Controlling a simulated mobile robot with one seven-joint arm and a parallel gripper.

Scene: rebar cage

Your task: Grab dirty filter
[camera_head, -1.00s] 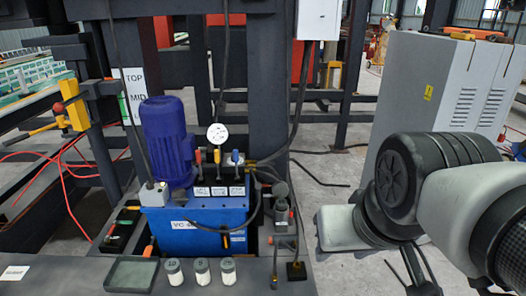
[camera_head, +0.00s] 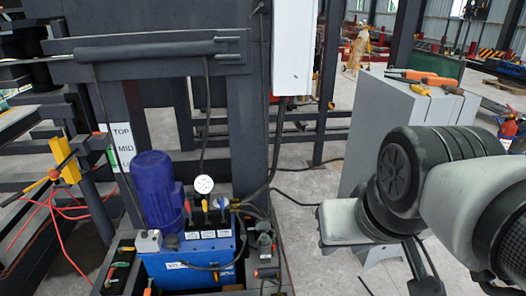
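I cannot pick out a dirty filter with certainty. A blue hydraulic unit (camera_head: 190,264) with a purple-blue motor (camera_head: 157,190) stands low, left of centre. A dark cylindrical fitting (camera_head: 264,243) sits at the unit's right side; I cannot tell whether it is a filter. A round white gauge (camera_head: 204,184) stands above several small levers on the unit. My own arm fills the right side of the view, well to the right of the unit. My gripper is outside the view, so its state does not show.
A dark steel column (camera_head: 246,140) rises behind the unit. A grey cabinet (camera_head: 400,100) with tools on top stands behind my arm. Red hoses (camera_head: 57,235) and a yellow bracket (camera_head: 68,160) are at the left. Bare floor (camera_head: 300,240) shows between the unit and my arm.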

